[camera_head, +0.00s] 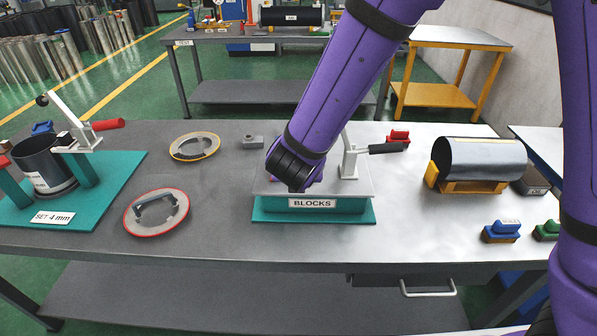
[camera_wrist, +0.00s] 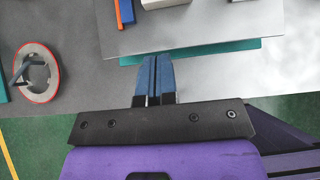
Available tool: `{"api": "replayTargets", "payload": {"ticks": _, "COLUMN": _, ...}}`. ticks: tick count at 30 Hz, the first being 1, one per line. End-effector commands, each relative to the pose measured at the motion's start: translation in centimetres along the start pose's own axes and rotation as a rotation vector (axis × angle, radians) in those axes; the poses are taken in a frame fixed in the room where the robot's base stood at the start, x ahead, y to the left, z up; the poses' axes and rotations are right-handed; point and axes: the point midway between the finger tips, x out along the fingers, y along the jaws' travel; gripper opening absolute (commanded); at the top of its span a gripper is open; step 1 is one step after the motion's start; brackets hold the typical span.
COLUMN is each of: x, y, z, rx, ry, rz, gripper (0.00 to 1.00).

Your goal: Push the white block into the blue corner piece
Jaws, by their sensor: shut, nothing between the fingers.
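A pale block (camera_wrist: 165,3), which looks like the white block, sits at the top edge of the wrist view on the grey plate (camera_wrist: 215,25), partly cut off. To its left is a blue piece (camera_wrist: 126,12) with an orange strip on its left side; it looks like part of the blue corner piece, also cut off. A narrow gap shows between block and blue piece. My gripper (camera_wrist: 153,62) has its blue fingers together and empty, over the plate's near edge. In the head view my arm hides the block, the blue piece and the fingers.
The plate belongs to a teal stand labelled BLOCKS (camera_head: 311,204). A clamp with a black handle (camera_head: 352,158) stands at its right. A red-rimmed ring (camera_head: 132,225) lies to the left. A cylinder on an orange cradle (camera_head: 485,158) stands right. The table's front strip is clear.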

Motion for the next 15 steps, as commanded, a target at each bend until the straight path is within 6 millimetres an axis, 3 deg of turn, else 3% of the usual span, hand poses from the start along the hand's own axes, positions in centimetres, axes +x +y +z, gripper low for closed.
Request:
{"api": "replayTargets", "payload": {"ticks": 5, "x": -1.1, "y": 0.02, "z": 0.0, "rx": 0.0, "ry": 0.0, "rz": 0.001, "gripper": 0.0}}
{"api": "replayTargets", "payload": {"ticks": 13, "x": -1.22, "y": 0.01, "z": -0.01, "rx": -0.001, "ry": 0.0, "rz": 0.0, "gripper": 0.0}}
{"api": "replayTargets", "payload": {"ticks": 14, "x": -1.22, "y": 0.0, "z": -0.01, "rx": -0.001, "ry": 0.0, "rz": 0.0, "gripper": 0.02}}
{"api": "replayTargets", "payload": {"ticks": 15, "x": -1.21, "y": -0.01, "z": -0.04, "rx": 0.0, "ry": 0.001, "rz": 0.0, "gripper": 0.12}}
